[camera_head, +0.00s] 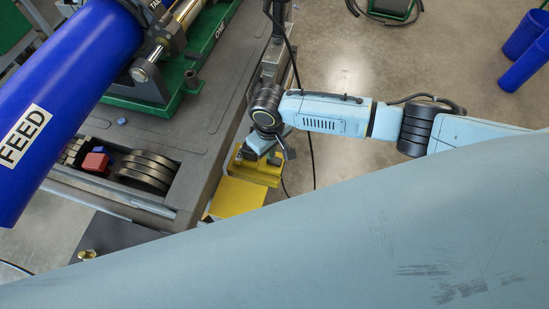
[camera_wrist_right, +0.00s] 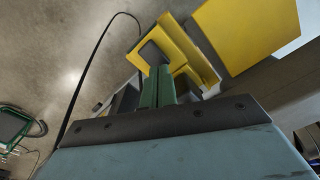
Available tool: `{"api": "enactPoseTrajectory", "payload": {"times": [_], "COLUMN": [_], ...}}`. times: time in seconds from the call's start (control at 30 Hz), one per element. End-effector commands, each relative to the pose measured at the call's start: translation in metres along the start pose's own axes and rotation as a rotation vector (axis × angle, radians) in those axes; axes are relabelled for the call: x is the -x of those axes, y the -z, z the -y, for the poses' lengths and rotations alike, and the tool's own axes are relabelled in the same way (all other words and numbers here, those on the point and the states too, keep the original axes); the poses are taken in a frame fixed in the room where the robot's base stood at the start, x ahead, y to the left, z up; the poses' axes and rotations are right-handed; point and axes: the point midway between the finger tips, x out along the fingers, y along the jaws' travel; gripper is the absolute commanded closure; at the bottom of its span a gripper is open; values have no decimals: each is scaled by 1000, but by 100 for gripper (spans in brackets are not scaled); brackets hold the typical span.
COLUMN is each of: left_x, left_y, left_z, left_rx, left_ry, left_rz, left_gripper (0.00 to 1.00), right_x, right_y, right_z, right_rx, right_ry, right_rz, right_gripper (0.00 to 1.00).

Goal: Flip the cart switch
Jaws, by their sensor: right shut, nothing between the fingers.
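The cart (camera_head: 190,130) is a grey bench, and a yellow bracket or box (camera_head: 258,170) sits at its near right corner. A yellow panel (camera_head: 237,198) is beside that box. My right gripper (camera_head: 283,150) is at the yellow box, partly hidden by its own wrist. In the right wrist view its green fingers (camera_wrist_right: 158,86) are together and empty, with the tips at the yellow box (camera_wrist_right: 178,42). A dark part (camera_wrist_right: 151,53), perhaps the switch, is just beyond the tips; I cannot tell whether they touch or its position. My left gripper is not in view.
A large blue pipe marked FEED (camera_head: 70,90) lies over the cart's left side, by a green clamp frame (camera_head: 185,75). A black cable (camera_head: 300,90) hangs near my right wrist. The floor right of the cart is mostly clear.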

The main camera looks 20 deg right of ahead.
Motion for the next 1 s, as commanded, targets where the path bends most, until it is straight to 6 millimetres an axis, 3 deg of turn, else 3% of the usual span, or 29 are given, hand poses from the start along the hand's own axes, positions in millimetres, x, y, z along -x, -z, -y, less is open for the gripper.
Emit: {"api": "enactPoseTrajectory", "payload": {"times": [1.0], "left_x": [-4], "left_y": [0], "left_z": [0], "left_rx": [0], "left_ry": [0], "left_rz": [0], "left_gripper": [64], "right_x": [-8], "right_y": [0], "right_z": [0], "right_rx": [0], "right_ry": [1], "right_rz": [0], "right_gripper": [100]}}
